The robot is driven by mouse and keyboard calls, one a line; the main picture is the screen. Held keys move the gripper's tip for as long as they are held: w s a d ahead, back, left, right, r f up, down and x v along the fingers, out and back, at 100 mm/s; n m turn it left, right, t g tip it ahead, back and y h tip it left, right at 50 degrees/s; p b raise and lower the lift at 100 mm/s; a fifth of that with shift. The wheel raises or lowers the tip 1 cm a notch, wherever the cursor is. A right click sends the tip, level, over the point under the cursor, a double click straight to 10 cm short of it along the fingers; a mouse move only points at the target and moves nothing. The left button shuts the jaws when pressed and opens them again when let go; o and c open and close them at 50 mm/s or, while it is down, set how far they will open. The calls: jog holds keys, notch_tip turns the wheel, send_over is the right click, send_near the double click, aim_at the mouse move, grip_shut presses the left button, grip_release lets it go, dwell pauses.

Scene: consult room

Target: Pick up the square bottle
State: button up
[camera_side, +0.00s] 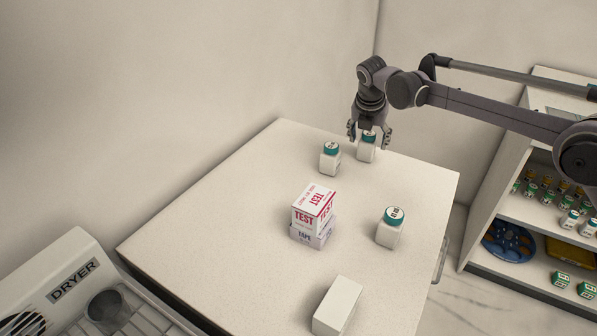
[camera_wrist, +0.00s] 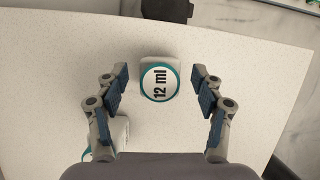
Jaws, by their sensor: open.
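A white square bottle with a teal-rimmed cap (camera_side: 366,153) stands upright near the far corner of the table. In the wrist view its cap, marked "12 ml" (camera_wrist: 160,83), lies between the fingers. My gripper (camera_side: 369,138) is open, pointing down over this bottle, with a finger on each side and a gap to each. A second like bottle (camera_side: 330,158) stands just to its left; in the wrist view it is partly hidden by my gripper (camera_wrist: 160,88). A third like bottle (camera_side: 390,227) stands nearer the table's right edge.
A red-and-white TEST box (camera_side: 314,207) sits on a TAPE box (camera_side: 312,235) mid-table. A plain white box (camera_side: 338,305) lies at the near edge. A dryer (camera_side: 70,285) is at lower left, a stocked shelf (camera_side: 535,215) at right. The table's left part (camera_side: 225,220) is clear.

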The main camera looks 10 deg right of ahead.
jog(key=shift+w+d+f, duration=0.1)
jog(key=shift+f, duration=0.3)
jog(key=c, duration=1)
jog(key=shift+r, duration=0.1)
